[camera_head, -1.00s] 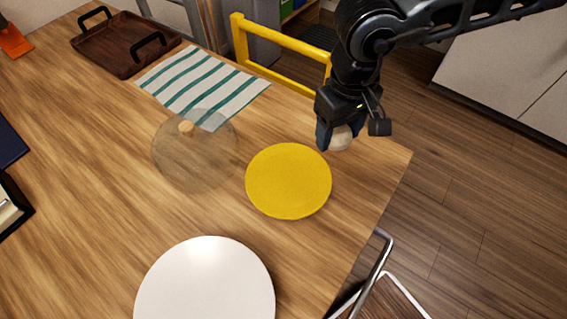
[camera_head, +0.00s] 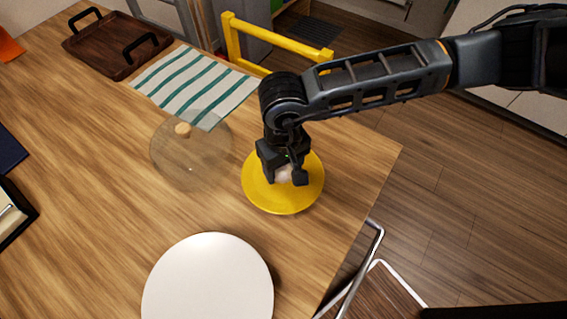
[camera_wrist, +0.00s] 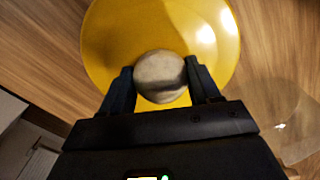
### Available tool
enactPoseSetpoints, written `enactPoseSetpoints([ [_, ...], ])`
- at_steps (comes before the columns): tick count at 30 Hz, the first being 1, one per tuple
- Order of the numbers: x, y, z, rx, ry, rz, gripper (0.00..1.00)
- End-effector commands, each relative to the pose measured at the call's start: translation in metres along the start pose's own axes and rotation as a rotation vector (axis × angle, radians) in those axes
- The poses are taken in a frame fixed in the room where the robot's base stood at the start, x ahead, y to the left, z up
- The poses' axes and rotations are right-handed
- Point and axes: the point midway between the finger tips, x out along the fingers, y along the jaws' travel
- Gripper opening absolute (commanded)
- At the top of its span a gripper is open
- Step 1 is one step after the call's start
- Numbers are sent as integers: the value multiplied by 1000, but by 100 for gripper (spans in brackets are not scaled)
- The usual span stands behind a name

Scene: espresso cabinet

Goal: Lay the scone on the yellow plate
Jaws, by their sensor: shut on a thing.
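The yellow plate (camera_head: 262,200) lies on the wooden table near its right edge; it also shows in the wrist view (camera_wrist: 110,40). My gripper (camera_head: 284,178) is over the plate and shut on the pale, round scone (camera_head: 284,173). In the wrist view the scone (camera_wrist: 160,76) sits between my two fingers (camera_wrist: 161,88), with the plate behind it. I cannot tell whether the scone touches the plate. My gripper hides part of the scone and of the plate in the head view.
A clear dome with a wooden knob (camera_head: 190,150) stands just left of the plate. A white plate (camera_head: 208,285) lies nearer the front. A striped cloth (camera_head: 193,85) and a dark tray (camera_head: 115,45) lie farther back. A yellow chair (camera_head: 280,42) stands behind the table.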

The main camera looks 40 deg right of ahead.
Motion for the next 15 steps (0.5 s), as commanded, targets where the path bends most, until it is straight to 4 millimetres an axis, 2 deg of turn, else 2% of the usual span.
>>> enactPoseSetpoints([
  [12, 6, 0, 0, -1, 1, 0, 32],
  [13, 6, 0, 0, -1, 1, 0, 63],
  [15, 5, 0, 0, 0, 1, 0, 69],
])
